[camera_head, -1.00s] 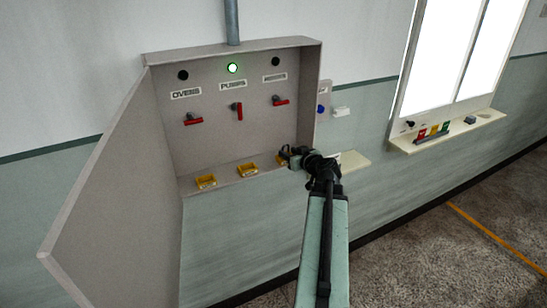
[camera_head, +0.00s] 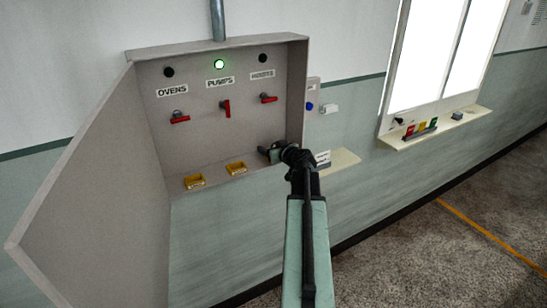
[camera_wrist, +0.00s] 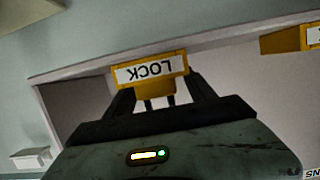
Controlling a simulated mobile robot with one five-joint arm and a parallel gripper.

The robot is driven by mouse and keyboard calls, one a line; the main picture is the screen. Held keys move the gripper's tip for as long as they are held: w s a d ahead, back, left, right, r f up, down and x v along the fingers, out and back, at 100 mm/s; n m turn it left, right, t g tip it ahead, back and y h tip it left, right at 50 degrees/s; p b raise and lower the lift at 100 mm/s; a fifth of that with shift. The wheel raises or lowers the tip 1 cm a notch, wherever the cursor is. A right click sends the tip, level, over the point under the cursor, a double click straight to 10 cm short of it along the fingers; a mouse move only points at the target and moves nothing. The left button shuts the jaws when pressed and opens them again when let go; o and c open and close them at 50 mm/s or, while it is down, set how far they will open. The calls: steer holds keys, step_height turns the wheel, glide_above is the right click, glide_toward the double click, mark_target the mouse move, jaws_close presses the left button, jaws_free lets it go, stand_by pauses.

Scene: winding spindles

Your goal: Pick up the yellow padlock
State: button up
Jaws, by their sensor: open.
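A small yellow block (camera_head: 422,127), perhaps the padlock, stands between a red and a green one in a rack on the window ledge, far to the right of my gripper. My gripper (camera_head: 268,153) is open at the lower right corner of the grey cabinet (camera_head: 215,110). In the wrist view, a yellow piece labelled LOCK (camera_wrist: 150,68) shows upside down at my open fingers (camera_wrist: 158,84); contact cannot be told. Two similar yellow pieces sit along the cabinet's bottom edge, one at the left (camera_head: 195,181) and one at the middle (camera_head: 236,168).
The cabinet door (camera_head: 90,190) stands open at the left. Red handles (camera_head: 225,108) and a lit green lamp (camera_head: 219,64) are inside. A cream shelf (camera_head: 343,160) lies right of my gripper. The window ledge (camera_head: 400,143) juts out further right. The floor (camera_head: 450,235) is clear.

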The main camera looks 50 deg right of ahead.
steer(key=shift+s+r, duration=0.1)
steer(key=shift+c, duration=0.6)
jaws_close()
